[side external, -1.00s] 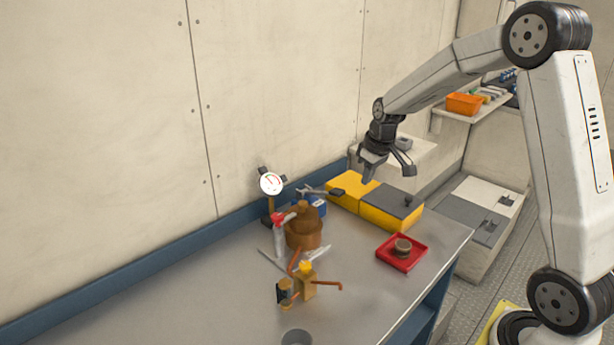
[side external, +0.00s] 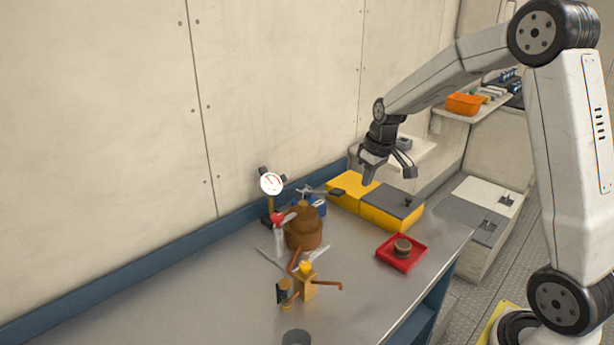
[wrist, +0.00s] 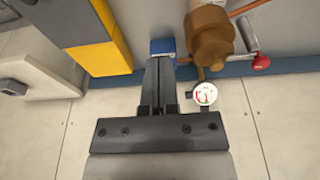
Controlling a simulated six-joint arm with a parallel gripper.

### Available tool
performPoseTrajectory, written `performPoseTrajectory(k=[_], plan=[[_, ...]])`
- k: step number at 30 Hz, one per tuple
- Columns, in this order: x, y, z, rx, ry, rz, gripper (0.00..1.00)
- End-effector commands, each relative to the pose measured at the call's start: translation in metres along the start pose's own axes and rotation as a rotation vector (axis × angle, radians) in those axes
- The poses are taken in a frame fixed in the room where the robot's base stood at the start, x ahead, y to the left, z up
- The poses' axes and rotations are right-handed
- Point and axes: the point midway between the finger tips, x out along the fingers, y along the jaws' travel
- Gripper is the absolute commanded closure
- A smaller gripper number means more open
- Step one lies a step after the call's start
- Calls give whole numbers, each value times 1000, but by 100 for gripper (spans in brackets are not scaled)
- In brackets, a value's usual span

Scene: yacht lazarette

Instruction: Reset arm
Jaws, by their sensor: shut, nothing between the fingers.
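My gripper (side external: 388,171) hangs in the air above the yellow and grey boxes at the back of the bench (side external: 170,300) in the side view. In the wrist view my gripper (wrist: 159,62) shows its two fingers pressed together with nothing between them. It touches nothing that I can see.
Two boxes stand below: a yellow one (side external: 349,190) and a yellow one with a grey lid (side external: 392,209). A brown vessel (side external: 304,230), a dial gauge (side external: 271,183) and brass fittings (side external: 306,283) stand left. The front-left bench is clear.

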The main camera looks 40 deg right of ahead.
Motion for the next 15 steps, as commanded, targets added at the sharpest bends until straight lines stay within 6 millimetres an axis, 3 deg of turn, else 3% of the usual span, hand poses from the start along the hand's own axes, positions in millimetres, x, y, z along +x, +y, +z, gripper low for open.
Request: performPoseTrajectory(k=[8,15], plan=[[4,-52,33,-2,-2,5,100],[9,-108,86,-2,4,6,100]])
